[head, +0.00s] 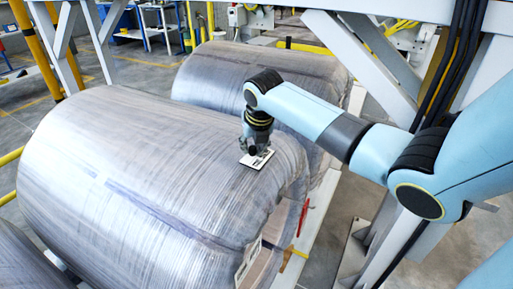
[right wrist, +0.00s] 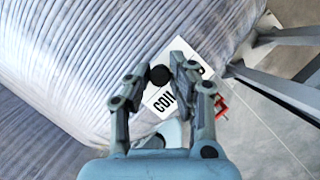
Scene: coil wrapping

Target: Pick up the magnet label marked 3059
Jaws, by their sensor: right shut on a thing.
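A white magnet label (head: 262,160) with dark print lies at the top right of the near wrapped coil (head: 130,170). My right gripper (head: 256,149) is right over the label and points down at it. The fingers hide part of the label. I cannot tell whether the label touches the coil. My left gripper is not in view.
A second wrapped coil (head: 225,75) lies behind the near one, and part of another (head: 22,262) shows at bottom left. White papers (head: 248,262) are at the near coil's open end. Steel frame beams (head: 375,55) stand at the right. Yellow posts (head: 40,45) stand at the left.

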